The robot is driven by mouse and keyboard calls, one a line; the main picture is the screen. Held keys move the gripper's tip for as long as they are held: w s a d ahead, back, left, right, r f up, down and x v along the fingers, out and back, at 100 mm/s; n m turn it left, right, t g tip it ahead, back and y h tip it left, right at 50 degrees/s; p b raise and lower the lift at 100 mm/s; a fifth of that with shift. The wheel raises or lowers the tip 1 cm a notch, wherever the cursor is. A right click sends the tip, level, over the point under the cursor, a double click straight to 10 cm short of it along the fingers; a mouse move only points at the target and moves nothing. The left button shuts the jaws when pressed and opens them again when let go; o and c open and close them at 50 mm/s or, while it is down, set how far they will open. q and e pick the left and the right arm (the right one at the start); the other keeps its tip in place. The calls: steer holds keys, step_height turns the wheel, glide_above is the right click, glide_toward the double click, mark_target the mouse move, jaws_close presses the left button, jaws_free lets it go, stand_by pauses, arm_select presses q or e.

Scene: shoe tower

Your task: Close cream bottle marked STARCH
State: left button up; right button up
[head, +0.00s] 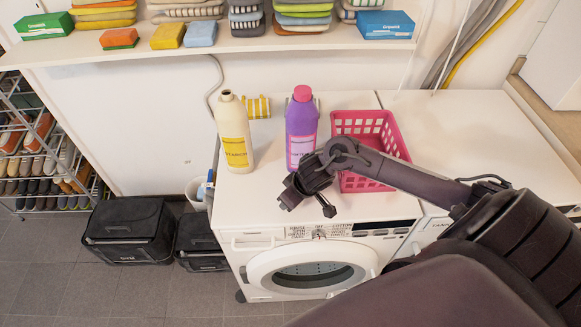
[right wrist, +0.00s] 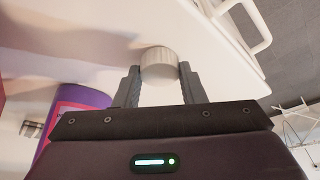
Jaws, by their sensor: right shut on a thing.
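The cream bottle (head: 234,135) with a yellow STARCH label stands upright at the left of the washing machine's top. Its neck is bare, with a dark opening. My right gripper (head: 305,207) is over the front part of the machine top, to the right of and nearer than the bottle. In the right wrist view it is shut on a pale round cap (right wrist: 159,66), held between the fingertips. The cap is not clear in the head view, and I cannot tell whether it touches the machine top. My left gripper is not in view.
A purple bottle (head: 301,130) with a pink cap stands right of the cream bottle, close behind my right gripper. A pink basket (head: 362,124) is further right. A yellow striped item (head: 257,107) lies behind. The white washing machine top (head: 262,205) is clear in front of the cream bottle.

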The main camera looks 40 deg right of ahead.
step_height(320, 180, up, 20)
steer(key=p, duration=0.4)
steer(key=shift+f, duration=0.1)
